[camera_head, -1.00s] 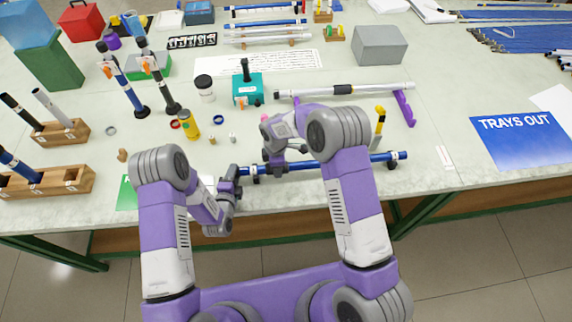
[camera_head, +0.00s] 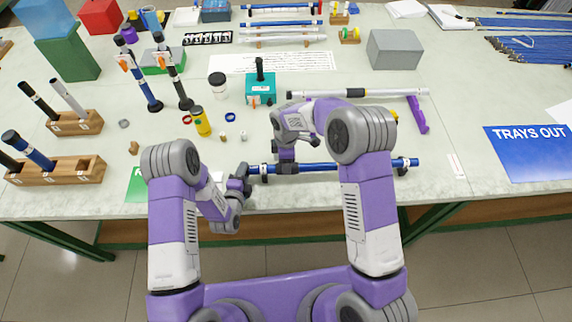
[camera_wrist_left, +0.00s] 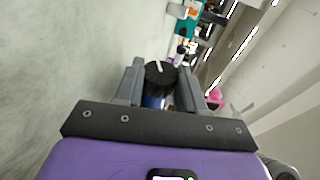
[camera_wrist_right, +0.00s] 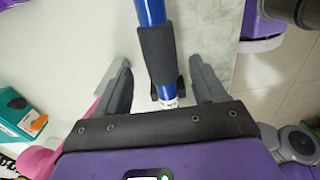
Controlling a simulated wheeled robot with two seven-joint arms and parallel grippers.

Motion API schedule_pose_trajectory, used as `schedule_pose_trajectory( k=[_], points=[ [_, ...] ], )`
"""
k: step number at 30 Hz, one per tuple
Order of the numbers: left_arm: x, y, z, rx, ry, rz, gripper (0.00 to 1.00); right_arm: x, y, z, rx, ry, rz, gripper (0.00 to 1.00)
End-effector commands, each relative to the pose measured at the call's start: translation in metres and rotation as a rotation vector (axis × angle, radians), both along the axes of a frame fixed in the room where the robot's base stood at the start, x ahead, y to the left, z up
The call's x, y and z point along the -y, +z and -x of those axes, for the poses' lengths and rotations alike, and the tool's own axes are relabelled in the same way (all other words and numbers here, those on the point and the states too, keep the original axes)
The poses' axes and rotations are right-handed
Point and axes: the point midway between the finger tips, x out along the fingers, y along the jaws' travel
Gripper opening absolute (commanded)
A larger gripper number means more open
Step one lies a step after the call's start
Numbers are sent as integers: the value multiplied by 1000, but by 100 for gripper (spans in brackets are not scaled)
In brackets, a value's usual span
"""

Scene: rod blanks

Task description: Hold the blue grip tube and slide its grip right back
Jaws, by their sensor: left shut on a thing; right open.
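The blue grip tube (camera_head: 318,167) lies level along the front of the table, its right end on a dark support (camera_head: 402,168). My left gripper (camera_head: 243,180) is shut on its left end; the left wrist view shows the black end cap (camera_wrist_left: 160,74) and blue tube (camera_wrist_left: 152,102) between the fingers. My right gripper (camera_head: 286,158) is open over the tube, left of its middle. In the right wrist view its fingers (camera_wrist_right: 161,80) stand apart on both sides of the tube, near the black grip (camera_wrist_right: 157,54); a white marked band (camera_wrist_right: 168,96) shows below the grip.
Behind lies a silver tube (camera_head: 370,93) on a purple stand (camera_head: 416,115). A teal box (camera_head: 261,90), yellow can (camera_head: 201,121) and wooden racks (camera_head: 60,171) stand left and behind. A blue "TRAYS OUT" sign (camera_head: 530,152) lies right. My right arm hides part of the tube.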

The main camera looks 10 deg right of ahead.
Motion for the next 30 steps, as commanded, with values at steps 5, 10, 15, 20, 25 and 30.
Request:
schedule_pose_trajectory(
  k=[5,10,15,20,25,30],
  points=[
    [0,0,0,0,0,0,6,-1,40,-1,4,1,-2,70],
    [0,0,0,0,0,0,6,-1,65,-1,3,1,-1,70],
    [0,0,0,0,0,1,6,-1,74,0,1,1,-1,70],
    [0,0,0,0,0,0,6,-1,75,0,0,1,0,70],
    [0,0,0,1,0,0,6,-1,75,0,0,1,-1,70],
    [0,0,0,1,0,0,60,-1,75,0,0,1,0,70]
  ],
)
